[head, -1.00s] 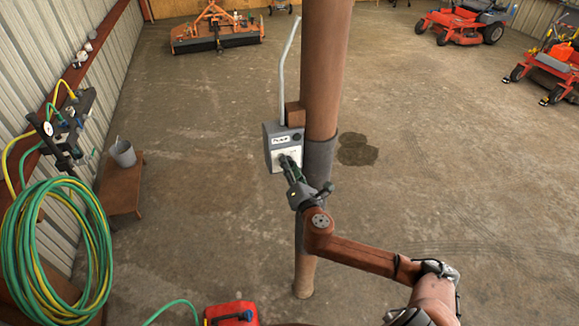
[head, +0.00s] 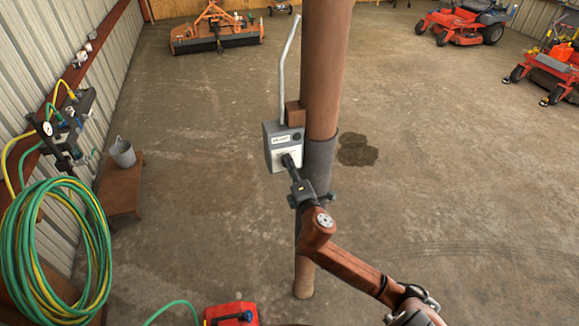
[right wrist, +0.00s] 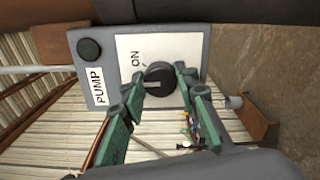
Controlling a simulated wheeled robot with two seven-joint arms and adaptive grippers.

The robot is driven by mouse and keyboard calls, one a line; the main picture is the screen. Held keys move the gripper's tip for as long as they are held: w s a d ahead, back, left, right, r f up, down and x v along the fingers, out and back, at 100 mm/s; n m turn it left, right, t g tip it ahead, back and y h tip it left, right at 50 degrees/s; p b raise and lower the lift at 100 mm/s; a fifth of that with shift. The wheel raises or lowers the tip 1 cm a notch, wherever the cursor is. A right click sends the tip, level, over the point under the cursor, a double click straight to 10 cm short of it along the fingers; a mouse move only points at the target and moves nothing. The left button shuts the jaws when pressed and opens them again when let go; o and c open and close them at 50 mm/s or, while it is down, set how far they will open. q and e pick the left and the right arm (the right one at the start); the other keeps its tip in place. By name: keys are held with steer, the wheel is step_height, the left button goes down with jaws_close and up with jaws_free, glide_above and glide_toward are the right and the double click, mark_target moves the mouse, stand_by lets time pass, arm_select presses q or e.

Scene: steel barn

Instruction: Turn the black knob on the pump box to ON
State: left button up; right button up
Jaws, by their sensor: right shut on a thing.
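The grey pump box (head: 271,157) is fixed to the brown post in the head view. Its face, with a PUMP label (right wrist: 97,86) and a white ON plate (right wrist: 133,45), fills the upper middle of the right wrist view. The round black knob (right wrist: 159,71) sits on that plate, with ON printed to its upper left. My right gripper (head: 290,162) is at the box face, its green fingers (right wrist: 162,84) shut on the knob from both sides. The fingers partly hide the knob, and I cannot tell exactly where it points. My left gripper is not in view.
The post (head: 325,70) stands right behind the box, with a grey sleeve (head: 320,165) beside my gripper. A second round black part (right wrist: 90,50) is on the box face. A hose coil (head: 60,240) hangs at left. A red can (head: 231,314) is at the bottom.

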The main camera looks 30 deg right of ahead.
steer(key=shift+f+m+p, duration=0.1)
steer(key=shift+m+p, duration=0.2)
steer(key=shift+m, duration=3.4)
steer(key=o, duration=1.1)
steer(key=shift+o, duration=0.2)
steer(key=v, duration=1.2)
